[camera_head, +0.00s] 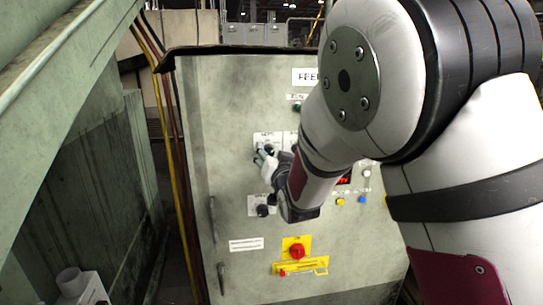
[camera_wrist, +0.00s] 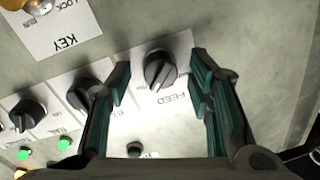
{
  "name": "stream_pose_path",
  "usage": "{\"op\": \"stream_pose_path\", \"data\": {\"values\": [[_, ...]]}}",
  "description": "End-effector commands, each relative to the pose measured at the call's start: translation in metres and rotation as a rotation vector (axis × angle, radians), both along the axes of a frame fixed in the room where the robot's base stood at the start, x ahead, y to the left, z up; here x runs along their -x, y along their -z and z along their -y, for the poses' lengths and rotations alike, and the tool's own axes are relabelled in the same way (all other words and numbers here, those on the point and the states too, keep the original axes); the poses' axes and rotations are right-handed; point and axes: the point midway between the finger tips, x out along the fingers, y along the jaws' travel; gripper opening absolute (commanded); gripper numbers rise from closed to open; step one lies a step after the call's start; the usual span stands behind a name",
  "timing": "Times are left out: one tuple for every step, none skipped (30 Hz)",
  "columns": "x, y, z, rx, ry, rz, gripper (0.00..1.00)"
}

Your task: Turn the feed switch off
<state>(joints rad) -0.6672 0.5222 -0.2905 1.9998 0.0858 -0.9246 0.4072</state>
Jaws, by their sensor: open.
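The feed switch (camera_wrist: 160,72) is a round black rotary knob on a white plate marked FEED. In the wrist view it sits at upper middle, its grip bar tilted; I cannot read its set position. My gripper (camera_wrist: 160,66) is open, with one dark green-lined finger on each side of the knob. I cannot tell whether either finger touches it. In the head view my gripper (camera_head: 264,159) is at the upper middle of the grey control panel (camera_head: 222,120), and the feed switch is mostly hidden or too small to make out there.
Two more black knobs (camera_wrist: 82,94) (camera_wrist: 27,114) stand in a row left of the feed switch in the wrist view, with lit green buttons (camera_wrist: 64,143) below. A key switch plate (camera_wrist: 65,30) is above left. A red emergency knob (camera_head: 297,251) is low on the panel.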

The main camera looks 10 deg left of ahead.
Motion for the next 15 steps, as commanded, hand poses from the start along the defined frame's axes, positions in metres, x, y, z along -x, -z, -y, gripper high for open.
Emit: {"op": "stream_pose_path", "data": {"values": [[-0.0003, 0.0, -0.0001, 0.0, 0.0, 0.0, 0.47], [-0.0003, 0.0, 0.0, 0.0, 0.0, 0.0, 0.47], [-0.0002, 0.0, 0.0, 0.0, 0.0, 0.0, 0.47], [-0.0001, 0.0, 0.0001, 0.0, 0.0, 0.0, 0.47], [-0.0001, 0.0, 0.0001, 0.0, 0.0, 0.0, 0.47], [-0.0001, -0.0001, 0.0001, 0.0, 0.0, 0.0, 0.45], [0.0, 0.0, 0.0001, 0.0, 0.0, 0.0, 0.38], [0.0, -0.0001, 0.0001, 0.0, 0.0, 0.0, 0.31], [0.0, -0.0001, 0.0001, 0.0, 0.0, 0.0, 0.22], [0.0, -0.0001, 0.0001, 0.0, 0.0, 0.0, 0.15], [-0.0001, 0.0, 0.0002, 0.0, 0.0, 0.0, 0.09], [0.0, -0.0001, 0.0001, 0.0, 0.0, 0.0, 0.0], [0.0, -0.0001, 0.0001, 0.0, 0.0, 0.0, 0.0], [0.0, -0.0001, 0.0001, 0.0, 0.0, 0.0, 0.0], [-0.0001, -0.0002, 0.0001, 0.001, 0.0, 0.0, 0.0]]}}
